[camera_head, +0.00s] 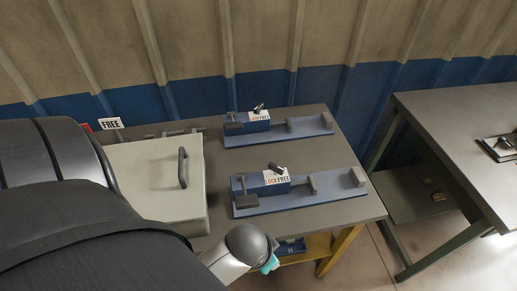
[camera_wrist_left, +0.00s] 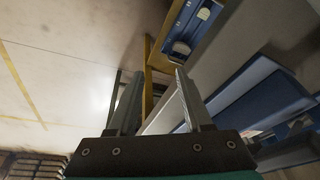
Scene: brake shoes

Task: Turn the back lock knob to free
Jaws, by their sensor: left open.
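The back lock knob (camera_head: 259,106) is a small dark lever on top of the back blue fixture (camera_head: 290,130). It sits above a white label, and the lever tilts up to the right. The label print is too small to tell which side the lever marks. A similar front knob (camera_head: 277,167) sits on the front blue fixture (camera_head: 310,192), whose label reads LOCK and FREE. My left gripper (camera_wrist_left: 160,72) is open and empty in the left wrist view, apart from both knobs. In the head view my left arm ends low, in front of the table. My right gripper is not in view.
Both fixtures stand on a grey table (camera_head: 232,159). A corrugated wall rises behind. A second table (camera_head: 455,120) stands at right, across a gap.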

